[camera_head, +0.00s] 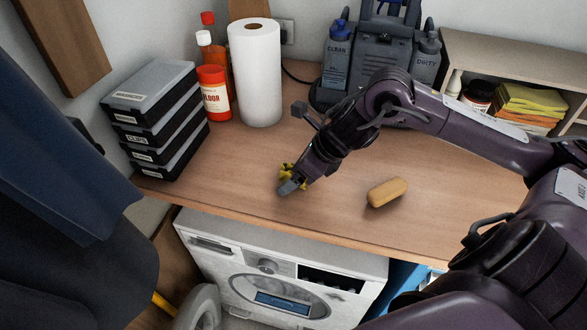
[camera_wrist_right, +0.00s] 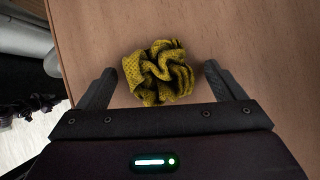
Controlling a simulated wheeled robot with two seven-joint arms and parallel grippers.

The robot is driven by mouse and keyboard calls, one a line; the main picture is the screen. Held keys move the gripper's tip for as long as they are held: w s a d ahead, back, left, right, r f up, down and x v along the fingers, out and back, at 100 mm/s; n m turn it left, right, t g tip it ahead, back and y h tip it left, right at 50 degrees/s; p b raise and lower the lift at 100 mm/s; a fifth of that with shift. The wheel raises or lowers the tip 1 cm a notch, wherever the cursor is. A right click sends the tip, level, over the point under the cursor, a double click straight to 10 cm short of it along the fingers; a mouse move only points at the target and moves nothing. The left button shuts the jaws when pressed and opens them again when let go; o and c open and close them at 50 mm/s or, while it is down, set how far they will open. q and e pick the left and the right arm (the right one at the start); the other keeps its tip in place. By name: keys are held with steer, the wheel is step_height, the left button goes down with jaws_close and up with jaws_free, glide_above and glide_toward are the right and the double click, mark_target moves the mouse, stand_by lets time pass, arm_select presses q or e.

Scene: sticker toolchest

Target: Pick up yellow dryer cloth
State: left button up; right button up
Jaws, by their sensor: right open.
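A crumpled yellow cloth (camera_wrist_right: 158,72) lies on the wooden counter near its front edge. In the right wrist view it sits between the two spread fingers of my right gripper (camera_wrist_right: 160,80), with a gap on each side. In the head view the cloth (camera_head: 285,169) is partly hidden by my right gripper (camera_head: 290,180), which points down at it from above. The right gripper is open and holds nothing. My left gripper is not in view.
A tan sponge-like block (camera_head: 387,192) lies right of the gripper. A paper towel roll (camera_head: 256,75), orange bottles (camera_head: 213,93) and stacked black cases (camera_head: 158,120) stand behind and left. A shelf (camera_head: 505,62) holds folded cloths. A washer (camera_head: 275,270) is below the counter.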

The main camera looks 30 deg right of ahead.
steer(key=c, duration=1.1)
steer(key=shift+r, duration=0.15)
step_height(320, 180, up, 8)
steer(key=shift+r, duration=0.25)
step_height(320, 180, up, 11)
steer(key=p, duration=0.7)
steer(key=shift+r, duration=0.1)
